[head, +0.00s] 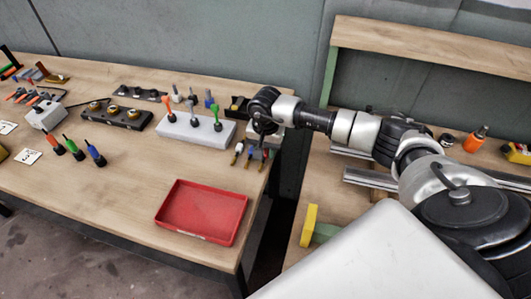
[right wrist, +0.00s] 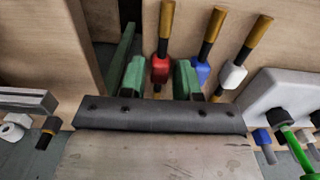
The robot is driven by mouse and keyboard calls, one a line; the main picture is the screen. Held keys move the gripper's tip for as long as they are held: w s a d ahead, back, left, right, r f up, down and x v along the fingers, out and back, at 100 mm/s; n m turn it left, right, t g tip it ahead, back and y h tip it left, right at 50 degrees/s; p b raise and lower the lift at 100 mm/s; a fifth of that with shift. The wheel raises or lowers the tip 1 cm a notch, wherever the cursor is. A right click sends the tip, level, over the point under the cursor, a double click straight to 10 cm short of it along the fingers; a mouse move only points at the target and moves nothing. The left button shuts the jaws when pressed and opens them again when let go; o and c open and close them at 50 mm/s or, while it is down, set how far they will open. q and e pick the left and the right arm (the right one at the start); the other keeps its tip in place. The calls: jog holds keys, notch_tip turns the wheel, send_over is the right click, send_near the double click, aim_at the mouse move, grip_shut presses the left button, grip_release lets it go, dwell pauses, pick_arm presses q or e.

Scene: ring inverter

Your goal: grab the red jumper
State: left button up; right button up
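The gripper is open. In the head view my right gripper (head: 264,138) is above the table's right end, over the jumper, which is partly hidden there. My left gripper is not in view.
A grey block (head: 194,129) with coloured-handled tools stands close to the jumpers. An empty red tray (head: 201,211) lies nearer the table's front. A black block (head: 118,116) with brass fittings is farther left. The wooden table (head: 115,200) is clear left of the tray.

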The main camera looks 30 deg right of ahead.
grip_shut()
